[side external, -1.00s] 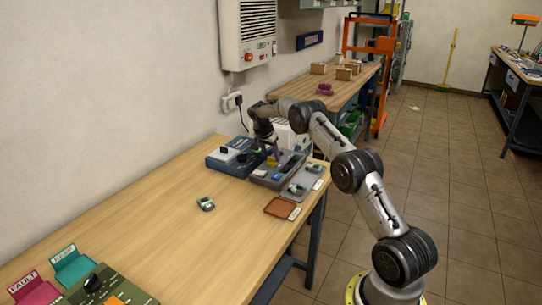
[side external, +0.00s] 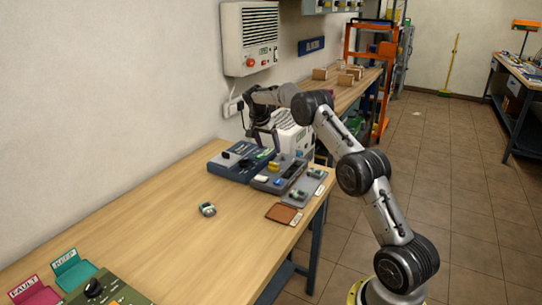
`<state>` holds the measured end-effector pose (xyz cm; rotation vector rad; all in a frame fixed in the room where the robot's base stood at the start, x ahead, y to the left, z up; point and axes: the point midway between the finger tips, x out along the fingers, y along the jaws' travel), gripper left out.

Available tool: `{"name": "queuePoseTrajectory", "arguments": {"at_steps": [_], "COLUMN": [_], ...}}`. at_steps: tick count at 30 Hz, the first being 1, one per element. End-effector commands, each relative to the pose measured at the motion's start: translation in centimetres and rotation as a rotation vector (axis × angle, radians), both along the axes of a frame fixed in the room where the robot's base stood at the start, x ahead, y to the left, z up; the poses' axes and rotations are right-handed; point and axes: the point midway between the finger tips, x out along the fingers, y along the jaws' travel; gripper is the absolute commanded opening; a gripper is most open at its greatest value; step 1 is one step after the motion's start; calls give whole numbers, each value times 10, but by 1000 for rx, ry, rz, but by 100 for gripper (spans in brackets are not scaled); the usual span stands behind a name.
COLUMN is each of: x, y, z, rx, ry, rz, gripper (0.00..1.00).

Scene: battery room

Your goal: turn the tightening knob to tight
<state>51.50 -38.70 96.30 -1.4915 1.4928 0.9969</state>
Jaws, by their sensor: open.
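My gripper (side external: 264,147) is open and points down at the far end of the wooden bench. It hangs over the gap between a blue box and a grey box, and I see nothing in its jaws. The grey box (side external: 262,185) carries a yellow knob (side external: 274,167), a black part, a small blue part and a dark slot. The blue box (side external: 232,172) carries a black knob (side external: 226,155) and a green part (side external: 263,154). I cannot tell which knob is the tightening knob, and no tight mark is readable.
A grey tray (side external: 303,196) with small green-grey cells stands right of the grey box. A brown tray (side external: 281,214) lies in front. One cell (side external: 207,209) lies alone on the bench (side external: 150,225). A green panel (side external: 112,291) and coloured bins stand near. The bench middle is mostly clear.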

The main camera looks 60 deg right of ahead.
Motion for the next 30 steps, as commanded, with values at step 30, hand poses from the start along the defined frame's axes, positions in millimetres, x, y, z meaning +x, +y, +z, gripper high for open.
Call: {"name": "queuePoseTrajectory", "arguments": {"at_steps": [30], "x": [11], "y": [34], "z": [70], "rx": [-17], "ry": [-33], "rz": [29], "gripper": [80]}}
